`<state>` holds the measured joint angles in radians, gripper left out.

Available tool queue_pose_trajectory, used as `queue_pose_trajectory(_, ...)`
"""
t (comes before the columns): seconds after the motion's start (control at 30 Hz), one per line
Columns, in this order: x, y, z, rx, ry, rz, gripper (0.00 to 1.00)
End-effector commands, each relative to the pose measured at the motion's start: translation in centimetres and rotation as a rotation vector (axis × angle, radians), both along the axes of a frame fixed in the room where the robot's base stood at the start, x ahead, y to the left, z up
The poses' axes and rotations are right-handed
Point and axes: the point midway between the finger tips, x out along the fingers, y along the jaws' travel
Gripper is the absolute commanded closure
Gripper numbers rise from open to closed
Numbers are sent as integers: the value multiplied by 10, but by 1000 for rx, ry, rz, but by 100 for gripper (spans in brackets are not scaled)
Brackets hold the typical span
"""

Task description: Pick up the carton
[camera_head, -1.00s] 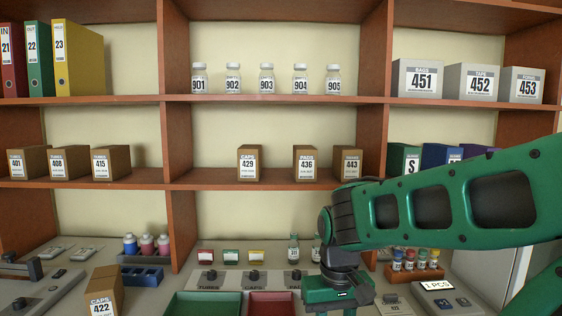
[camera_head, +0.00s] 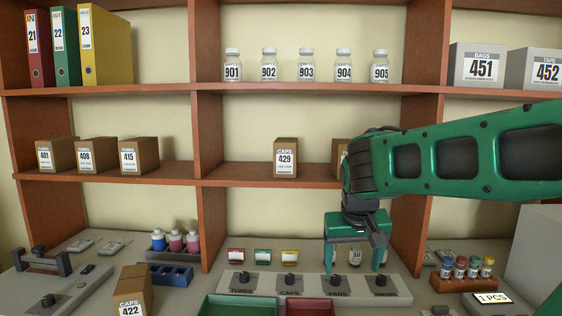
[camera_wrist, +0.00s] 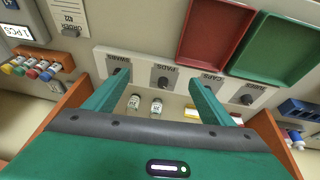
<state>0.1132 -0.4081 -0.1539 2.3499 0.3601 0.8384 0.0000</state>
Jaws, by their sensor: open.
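A brown carton labelled CAPS 422 (camera_head: 132,294) stands on the counter at the lower left of the head view, its lower part cut off by the frame edge. Another carton labelled CAPS 429 (camera_head: 285,158) stands on the middle shelf. My gripper (camera_head: 355,268) points down over the back of the counter, its two fingers spread and empty, well to the right of carton 422. It also shows in the wrist view (camera_wrist: 158,80), where two small vials (camera_wrist: 145,104) appear between the fingers. No carton shows in the wrist view.
Cartons 401, 408 and 415 (camera_head: 98,156) stand on the left middle shelf. My arm partly hides another carton (camera_head: 338,152). A green tray (camera_head: 210,305), a red tray (camera_wrist: 216,35) and a row of labelled knobs (camera_head: 312,287) lie on the counter. A blue rack (camera_head: 172,276) stands near carton 422.

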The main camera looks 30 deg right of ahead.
Motion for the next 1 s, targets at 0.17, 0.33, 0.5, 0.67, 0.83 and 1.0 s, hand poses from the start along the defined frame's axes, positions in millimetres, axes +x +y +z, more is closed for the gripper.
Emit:
queue_pose_trajectory(0.17, 138, -6, 118, -227, -318, 11, 23)
queue_pose_trajectory(0.33, 214, 16, 212, -349, -561, 10, 23)
queue_pose_trajectory(0.5, 245, 33, 264, -403, -693, -2, 23)
queue_pose_trajectory(0.67, 257, 31, 274, -418, -722, -12, 23)
queue_pose_trajectory(0.83, 276, 18, 263, -416, -721, -11, 23)
queue_pose_trajectory(1.0, 289, 8, 257, -416, -722, -11, 23)
